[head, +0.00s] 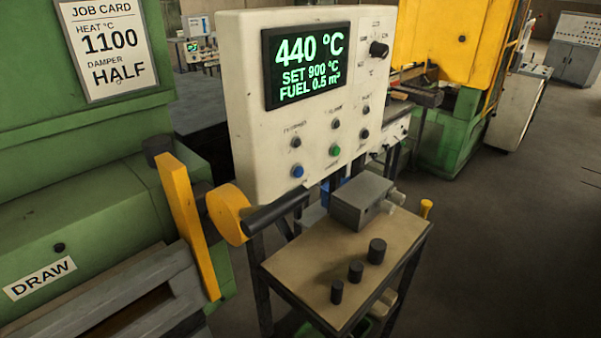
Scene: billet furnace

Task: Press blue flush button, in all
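The blue button (297,171) is at the lower left of the white control panel (240,120), below a dark knob (295,142) and left of a green button (335,150). Its label is too small to read. Nothing covers the blue button. The panel's display (307,64) reads 440 °C, SET 900 °C, FUEL 0.5 m³. Neither of my grippers shows in the head view.
A yellow disc (226,212) with a dark bar (276,211) juts out below the panel. A small table (300,262) holds a grey box (361,202) and several black cylinders. The job card (102,45) reads HEAT 1100 °C, DAMPER HALF. Open floor (510,240) lies right.

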